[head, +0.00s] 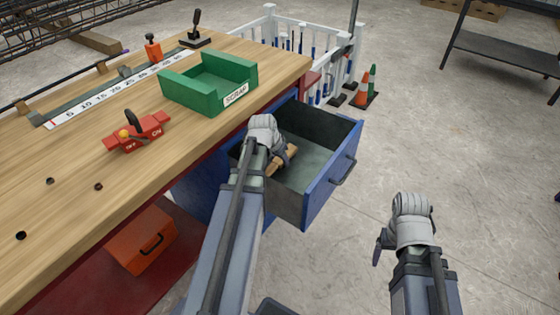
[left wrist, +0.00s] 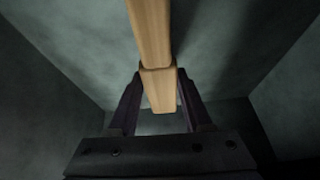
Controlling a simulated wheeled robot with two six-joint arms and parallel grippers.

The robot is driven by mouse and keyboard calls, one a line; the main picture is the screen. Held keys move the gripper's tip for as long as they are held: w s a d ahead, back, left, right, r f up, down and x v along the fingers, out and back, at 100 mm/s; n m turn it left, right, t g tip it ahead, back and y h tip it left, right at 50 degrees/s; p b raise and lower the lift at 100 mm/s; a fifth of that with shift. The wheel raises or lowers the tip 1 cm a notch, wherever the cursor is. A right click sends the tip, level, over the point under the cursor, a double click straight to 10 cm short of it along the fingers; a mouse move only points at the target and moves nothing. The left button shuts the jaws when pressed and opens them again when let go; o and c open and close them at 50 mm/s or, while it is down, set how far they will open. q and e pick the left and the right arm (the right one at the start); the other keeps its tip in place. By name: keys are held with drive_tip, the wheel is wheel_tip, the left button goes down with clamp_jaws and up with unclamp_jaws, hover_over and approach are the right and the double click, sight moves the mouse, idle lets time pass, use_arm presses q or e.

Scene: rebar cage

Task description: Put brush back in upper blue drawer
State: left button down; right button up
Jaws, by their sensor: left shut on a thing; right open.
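The upper blue drawer (head: 326,187) is pulled out from under the workbench, its grey inside showing. My left gripper (head: 277,158) is over and inside the drawer's left part, shut on the brush (head: 281,161), whose tan wooden handle shows beside the gripper. In the left wrist view the handle (left wrist: 152,40) runs between the two fingers (left wrist: 157,100), with grey drawer walls around it. The brush's bristles are not visible. I cannot tell whether the brush touches the drawer floor. My right gripper (head: 380,250) is open and empty, over the floor right of the drawer.
The wooden workbench (head: 75,200) carries a green scrap tray (head: 208,86), a red on/off switch (head: 137,132) and a ruler strip. An orange toolbox (head: 142,240) sits on the lower shelf. A white rack and traffic cones (head: 363,88) stand behind.

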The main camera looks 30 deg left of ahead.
sight(272, 167)
use_arm(q)
drive_tip(key=shift+f+b, duration=0.55)
drive_tip(key=shift+f, duration=0.05)
drive_tip(key=shift+c, duration=1.6)
unclamp_jaws()
drive_tip(key=shift+r+p, duration=0.75)
drive_tip(key=shift+r, duration=0.05)
drive_tip(key=p+v, duration=1)
drive_tip(key=v, duration=0.1)
drive_tip(key=shift+s+r+p, duration=0.2)
drive_tip(key=shift+r+p, duration=0.1)
